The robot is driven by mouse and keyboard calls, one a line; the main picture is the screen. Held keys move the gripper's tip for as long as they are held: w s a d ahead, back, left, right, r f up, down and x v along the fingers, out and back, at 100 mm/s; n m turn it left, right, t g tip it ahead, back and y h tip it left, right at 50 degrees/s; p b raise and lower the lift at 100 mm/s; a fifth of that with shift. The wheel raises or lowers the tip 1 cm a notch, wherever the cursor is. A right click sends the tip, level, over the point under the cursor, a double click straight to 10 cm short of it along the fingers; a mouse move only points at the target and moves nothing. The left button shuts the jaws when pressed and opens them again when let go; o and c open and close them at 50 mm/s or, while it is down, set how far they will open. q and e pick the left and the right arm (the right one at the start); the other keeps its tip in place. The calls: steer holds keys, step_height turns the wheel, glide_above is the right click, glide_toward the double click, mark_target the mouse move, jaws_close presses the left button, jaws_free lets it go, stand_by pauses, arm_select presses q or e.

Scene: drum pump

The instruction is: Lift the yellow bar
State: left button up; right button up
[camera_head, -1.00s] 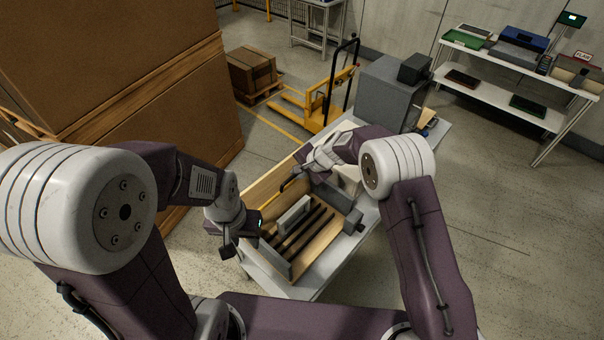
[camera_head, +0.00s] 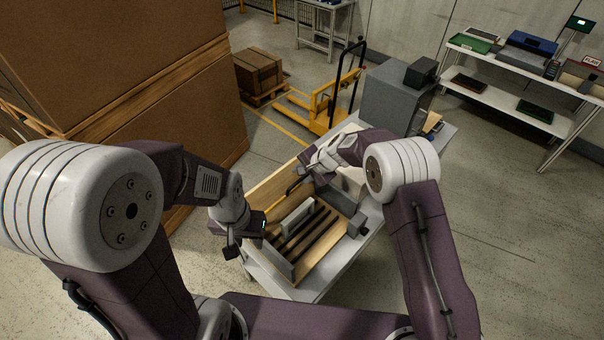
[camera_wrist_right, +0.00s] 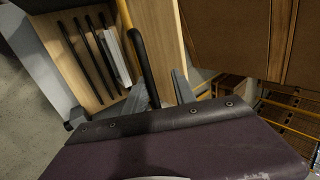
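The yellow bar (camera_wrist_right: 124,14) has a black grip (camera_wrist_right: 144,68) at one end and lies along a wooden board beside the rack. In the head view the bar (camera_head: 274,211) is thin and partly hidden, with its black grip (camera_head: 296,186) at the far end. My right gripper (camera_wrist_right: 165,88) is open in the wrist view, its two grey fingers apart at the black grip, which sits nearer the left finger; contact cannot be told. My left gripper (camera_head: 247,232) is at the near left edge of the table, close to the bar's near end; its fingertips are unclear.
A wooden rack with dark slats (camera_head: 305,238) and a light block (camera_head: 297,215) stands on the white table (camera_head: 315,284). A grey cabinet (camera_head: 390,98) stands at the table's far end. Stacked cardboard boxes (camera_head: 130,60) rise at left.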

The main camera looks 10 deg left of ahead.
steer(key=shift+d+r, duration=0.2)
steer(key=shift+r, duration=0.15)
steer(key=b+v, duration=0.2)
steer(key=v, duration=0.6)
steer(key=shift+b, duration=0.3)
steer(key=shift+s+r, duration=0.1)
steer(key=shift+s, duration=0.05)
